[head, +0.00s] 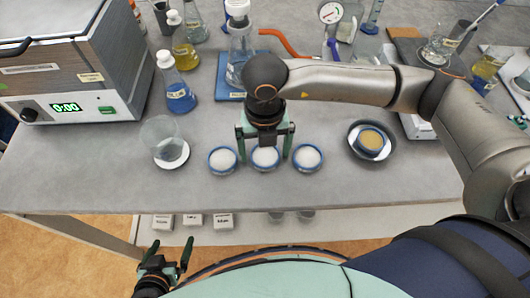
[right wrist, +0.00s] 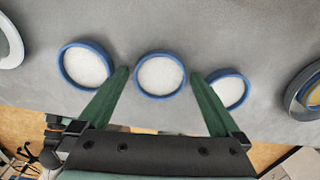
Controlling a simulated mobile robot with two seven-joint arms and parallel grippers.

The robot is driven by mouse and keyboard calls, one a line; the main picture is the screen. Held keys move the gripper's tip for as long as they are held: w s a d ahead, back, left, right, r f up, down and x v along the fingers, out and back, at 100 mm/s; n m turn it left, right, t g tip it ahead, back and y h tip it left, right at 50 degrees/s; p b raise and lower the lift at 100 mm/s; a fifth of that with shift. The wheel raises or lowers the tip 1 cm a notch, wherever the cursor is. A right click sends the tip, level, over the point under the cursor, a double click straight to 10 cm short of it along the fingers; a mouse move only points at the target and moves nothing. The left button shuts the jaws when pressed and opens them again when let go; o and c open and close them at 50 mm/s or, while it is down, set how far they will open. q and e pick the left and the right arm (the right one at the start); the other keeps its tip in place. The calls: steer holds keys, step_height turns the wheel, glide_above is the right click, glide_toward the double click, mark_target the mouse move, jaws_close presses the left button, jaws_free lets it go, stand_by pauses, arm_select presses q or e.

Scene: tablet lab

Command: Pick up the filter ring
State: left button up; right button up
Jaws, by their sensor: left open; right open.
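Three blue rings with white discs inside lie in a row on the grey bench: a left ring (head: 223,159), a middle ring (head: 265,157) and a right ring (head: 308,157). A fourth blue ring with a tan inside (head: 371,140) sits in a dark round dish. My right gripper (head: 265,158) is open over the middle ring, pointing down. In the right wrist view the middle ring (right wrist: 160,74) shows between the open fingertips (right wrist: 159,71), apart from both. I cannot tell the fingertips' height above the bench. My left gripper (head: 171,249) is open and empty, below the bench's front edge.
A glass beaker (head: 161,136) on a white disc stands left of the rings. A blue-liquid flask (head: 178,90) and a bottle (head: 240,45) stand behind. The dark dish (head: 357,152) is at right. An instrument (head: 75,70) fills the back left. The front bench strip is clear.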

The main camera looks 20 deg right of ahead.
steer(key=c, duration=1.2)
steer(key=shift+o, duration=0.2)
steer(key=shift+r, duration=0.15)
